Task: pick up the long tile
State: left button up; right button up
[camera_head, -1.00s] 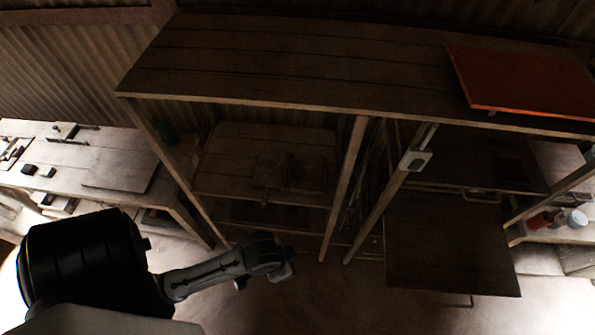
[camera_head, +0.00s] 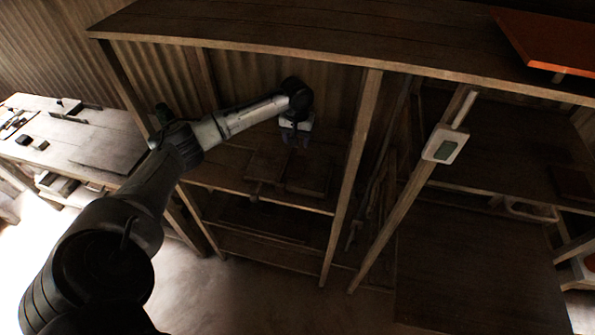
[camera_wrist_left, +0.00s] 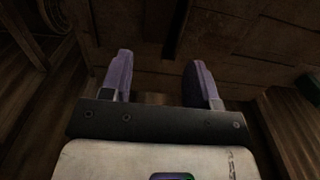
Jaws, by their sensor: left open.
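I cannot make out the long tile for certain in either view. My left gripper (camera_head: 297,138) is open and empty, pointing down over the middle shelf (camera_head: 225,172) of the wooden rack. Its two purple-grey fingers (camera_wrist_left: 160,75) stand wide apart in the left wrist view. Beyond them is a brown, blocky wooden surface (camera_wrist_left: 240,40) with a dark narrow bar (camera_wrist_left: 177,28) on it. A dark, low block-like object (camera_head: 268,166) lies on the shelf below the gripper, its details lost in shadow. My right gripper is not in view.
The rack's top board (camera_head: 290,30) and front post (camera_head: 352,175) bound the space around my left arm. A white box with a grey panel (camera_head: 445,145) is on a slanted post at right. An orange-red panel (camera_head: 555,40) lies on top. A workbench (camera_head: 75,140) stands at left.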

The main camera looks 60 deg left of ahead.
pick_arm(q)
send_over(297, 165)
jog(key=f, duration=0.8)
jog(key=shift+s+d+b, duration=0.2)
jog(key=shift+s+b, duration=0.05)
jog(key=shift+b, duration=0.05)
jog(key=shift+w+a+f+b, duration=0.1)
jog(key=shift+f+b, duration=0.05)
jog(key=shift+f, duration=1.2)
jog(key=shift+w+f+b, duration=0.1)
jog(key=shift+f+b, duration=0.05)
jog(key=shift+f, duration=1.15)
jog(key=shift+c, duration=0.4)
jog(key=c, duration=0.6)
jog(key=shift+r, duration=0.15)
